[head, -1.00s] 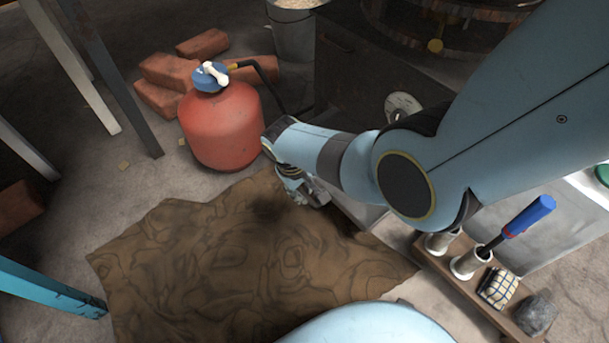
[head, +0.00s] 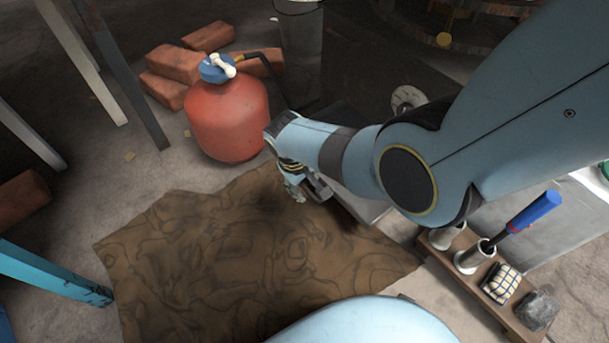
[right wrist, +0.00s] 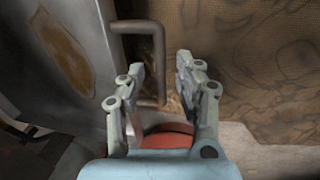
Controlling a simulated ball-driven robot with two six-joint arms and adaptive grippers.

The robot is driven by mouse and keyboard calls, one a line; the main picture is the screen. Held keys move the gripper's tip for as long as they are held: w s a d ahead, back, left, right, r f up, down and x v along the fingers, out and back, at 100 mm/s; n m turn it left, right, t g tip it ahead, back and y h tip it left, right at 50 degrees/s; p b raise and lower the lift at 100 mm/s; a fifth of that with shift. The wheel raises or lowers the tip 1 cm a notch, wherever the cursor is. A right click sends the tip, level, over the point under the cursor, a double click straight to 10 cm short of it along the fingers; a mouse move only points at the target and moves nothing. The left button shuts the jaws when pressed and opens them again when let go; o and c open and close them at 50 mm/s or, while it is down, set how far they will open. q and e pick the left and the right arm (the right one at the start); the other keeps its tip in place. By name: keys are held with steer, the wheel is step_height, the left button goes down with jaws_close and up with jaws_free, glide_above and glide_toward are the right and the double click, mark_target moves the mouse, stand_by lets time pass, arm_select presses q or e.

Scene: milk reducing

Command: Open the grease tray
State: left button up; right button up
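A thick brown U-shaped handle (right wrist: 158,50) stands out from a grey metal front (right wrist: 88,45) with a brown stain in the right wrist view; this looks like the grease tray. My right gripper (right wrist: 161,62) is open, with one finger on each side of the handle's outer bar and gaps showing. In the head view my right gripper (head: 305,190) points down beside the grey tray side (head: 362,208), above the edge of the brown mat. There my forearm covers much of the tray, and I cannot make out the handle. My left gripper is not in view.
A brown mat (head: 235,265) covers the floor. A red gas tank (head: 228,122) stands behind my right gripper, with bricks (head: 172,62) beyond.

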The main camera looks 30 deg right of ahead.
steer(key=shift+r, duration=0.1)
step_height(320, 180, up, 12)
steer(key=a, duration=0.2)
steer(key=shift+s+a+f, duration=0.15)
steer(key=shift+s+f, duration=0.05)
steer(key=shift+f, duration=0.05)
stand_by(0.3)
